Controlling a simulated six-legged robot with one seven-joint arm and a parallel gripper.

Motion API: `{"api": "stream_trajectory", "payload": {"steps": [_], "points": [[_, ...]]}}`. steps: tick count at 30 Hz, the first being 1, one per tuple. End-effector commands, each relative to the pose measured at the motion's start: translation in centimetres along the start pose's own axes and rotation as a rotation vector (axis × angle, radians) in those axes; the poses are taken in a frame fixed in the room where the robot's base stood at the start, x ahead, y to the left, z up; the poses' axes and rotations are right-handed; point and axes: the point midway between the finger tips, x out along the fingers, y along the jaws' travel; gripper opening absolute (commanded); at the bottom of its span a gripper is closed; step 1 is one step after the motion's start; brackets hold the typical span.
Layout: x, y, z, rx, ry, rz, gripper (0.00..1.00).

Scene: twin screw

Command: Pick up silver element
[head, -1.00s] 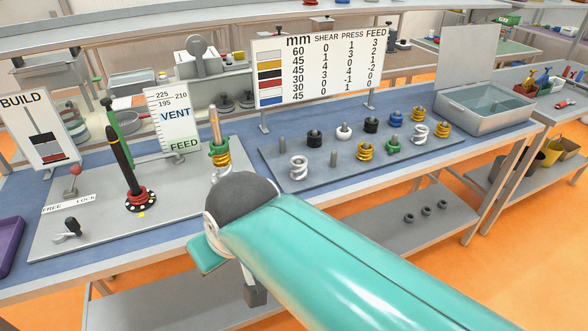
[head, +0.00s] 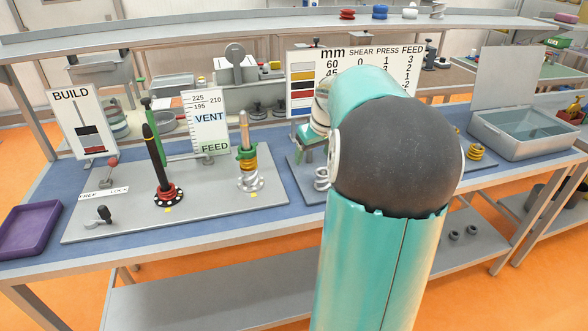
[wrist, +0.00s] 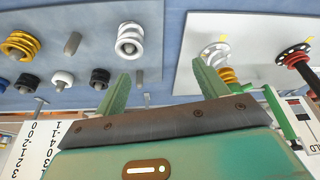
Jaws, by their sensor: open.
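A silver coil-shaped element (wrist: 131,40) stands on the grey tray at the upper left of the wrist view. It also shows in the head view (head: 321,178), partly hidden by my arm. My gripper (wrist: 162,88) is open and empty, its two green fingers spread apart. In the wrist view the silver element lies beyond the tip of the left finger, apart from it. In the head view my arm hides most of the gripper and most of the tray.
The wrist view shows yellow (wrist: 21,44), white (wrist: 63,79) and black (wrist: 99,78) elements and a bare peg (wrist: 72,44) nearby. The build plate has a black screw (head: 155,165) and a second shaft (head: 244,130) with yellow and silver elements. A purple tray (head: 12,250) sits far left.

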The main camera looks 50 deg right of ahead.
Motion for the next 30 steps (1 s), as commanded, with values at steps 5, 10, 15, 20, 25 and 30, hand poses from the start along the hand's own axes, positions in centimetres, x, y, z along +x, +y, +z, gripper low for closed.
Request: {"api": "stream_trajectory", "payload": {"steps": [5, 10, 15, 20, 25, 30], "points": [[1.2, 5.9, 1.0, 0.051, 0.018, -0.008, 0.73], [2.8, 6.6, 1.1, 0.055, 0.02, -0.013, 0.73], [6.1, 6.4, 1.0, 0.054, 0.019, -0.014, 0.73], [8.8, 6.2, 0.8, 0.052, 0.02, -0.013, 0.73], [10.1, 6.1, 0.8, 0.051, 0.021, -0.012, 0.73], [12.2, 6.0, 0.7, 0.051, 0.02, -0.014, 0.73]]}}
